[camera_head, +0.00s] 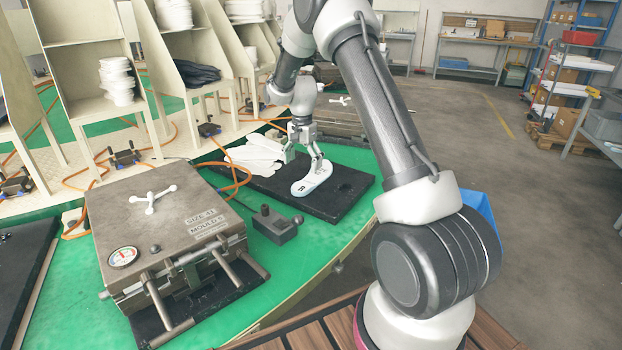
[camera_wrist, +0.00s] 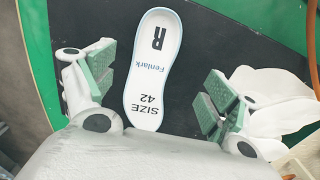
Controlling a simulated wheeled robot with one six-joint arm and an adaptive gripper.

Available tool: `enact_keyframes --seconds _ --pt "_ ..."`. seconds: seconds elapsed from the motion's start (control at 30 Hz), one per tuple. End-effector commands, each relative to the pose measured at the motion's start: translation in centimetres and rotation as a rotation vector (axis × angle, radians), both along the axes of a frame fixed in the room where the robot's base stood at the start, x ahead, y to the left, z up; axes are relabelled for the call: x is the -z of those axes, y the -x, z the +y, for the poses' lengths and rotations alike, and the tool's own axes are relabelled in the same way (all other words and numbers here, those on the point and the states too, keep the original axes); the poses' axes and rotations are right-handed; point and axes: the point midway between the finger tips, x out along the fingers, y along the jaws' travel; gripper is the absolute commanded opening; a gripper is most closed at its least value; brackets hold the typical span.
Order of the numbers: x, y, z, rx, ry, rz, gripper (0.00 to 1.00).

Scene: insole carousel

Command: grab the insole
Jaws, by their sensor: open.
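A white insole (camera_head: 313,179) lies flat on a black mat (camera_head: 341,198) on the green table. In the wrist view the insole (camera_wrist: 153,75) carries the print "R", "Fenlark" and "SIZE 42". My gripper (camera_head: 304,160) is over the mat, close above the insole. In the wrist view my open gripper (camera_wrist: 160,82) has its green-padded fingers spread to either side of the insole. Whether the fingers touch the mat cannot be told.
Several white sheet-like pieces (camera_head: 252,154) lie beside the insole; they also show at the right of the wrist view (camera_wrist: 266,100). A heavy metal mould box (camera_head: 170,232) stands at the front left. A small dark control box (camera_head: 274,225) sits in front of the mat. Orange hoses cross behind.

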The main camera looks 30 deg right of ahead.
Motion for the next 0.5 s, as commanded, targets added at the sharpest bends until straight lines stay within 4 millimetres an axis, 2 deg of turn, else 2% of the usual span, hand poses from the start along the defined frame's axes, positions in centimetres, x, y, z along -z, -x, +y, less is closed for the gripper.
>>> enact_keyframes --seconds 0.1,0.27,0.5 --pt "1.5 0.1 0.0 0.002 0.000 0.002 0.87" --pt "3.0 0.3 -0.2 0.001 0.000 0.002 0.87" --pt "6.6 0.6 -0.5 0.000 0.000 0.004 0.87"
